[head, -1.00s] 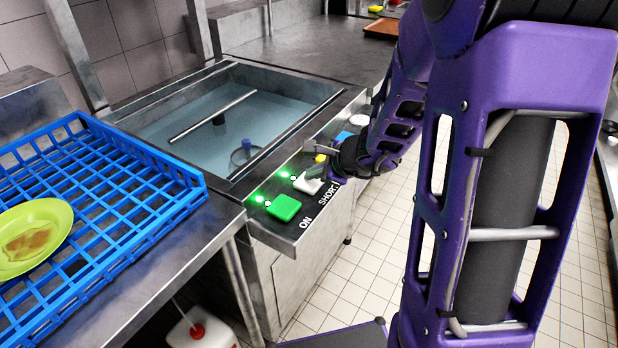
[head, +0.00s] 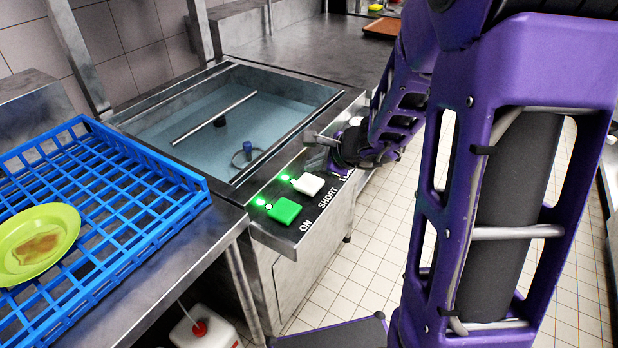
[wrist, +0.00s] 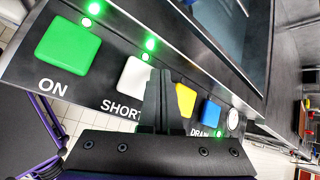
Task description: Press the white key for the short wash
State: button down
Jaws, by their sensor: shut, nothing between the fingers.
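The white key (head: 308,184) marked SHORT sits on the dark control panel, second from the near end, beside the green ON key (head: 284,211). Green lights glow beside both keys. In the head view the white key is uncovered. My gripper (head: 312,138) is shut and empty, farther along the panel, past the white key and apart from it. In the wrist view the closed fingers (wrist: 158,78) overlap the right edge of the white key (wrist: 134,75) in the picture, towards the yellow key (wrist: 185,100).
A blue key (wrist: 210,113) marked DRAIN and a round white button (wrist: 233,120) follow along the panel. A water-filled basin (head: 330,93) lies behind it. A blue rack (head: 190,180) holding a dirty yellow-green plate (head: 38,240) stands at left.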

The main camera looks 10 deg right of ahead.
aim_at(313, 184)
jog(key=shift+r+p, duration=1)
jog(key=shift+r, duration=0.65)
